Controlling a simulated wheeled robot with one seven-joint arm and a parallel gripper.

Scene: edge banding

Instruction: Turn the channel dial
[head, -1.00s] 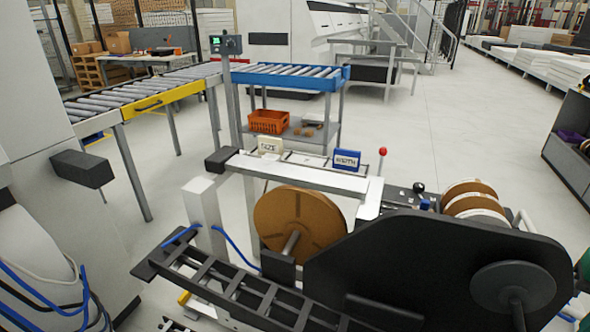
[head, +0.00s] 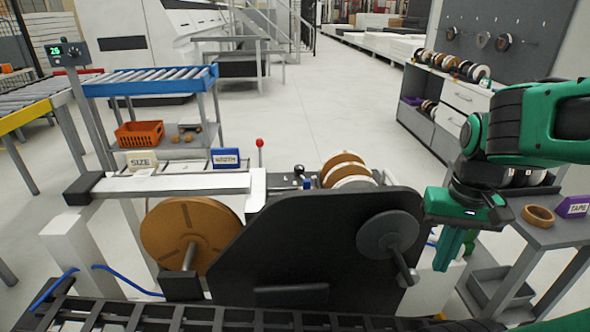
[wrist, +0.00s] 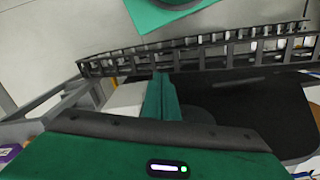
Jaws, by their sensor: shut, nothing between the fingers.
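I cannot make out anything marked as a channel dial. A small control box (head: 68,53) with a green lit display stands on a post at the upper left of the head view; any knob on it is too small to tell. A dark round disc (head: 388,236) with a handle sits on the black side plate (head: 290,245) of the machine. My gripper (head: 441,266) is green, shut and empty, pointing down just right of that plate and apart from the control box. Its closed fingers also show in the wrist view (wrist: 160,98).
A brown reel (head: 190,235) and SIZE sign (head: 142,161) are on the machine. A red-knobbed lever (head: 260,145) stands up behind it. A side table (head: 560,235) with a tape roll (head: 538,215) is at right. A black cable chain (head: 200,316) crosses the front. Open floor lies beyond.

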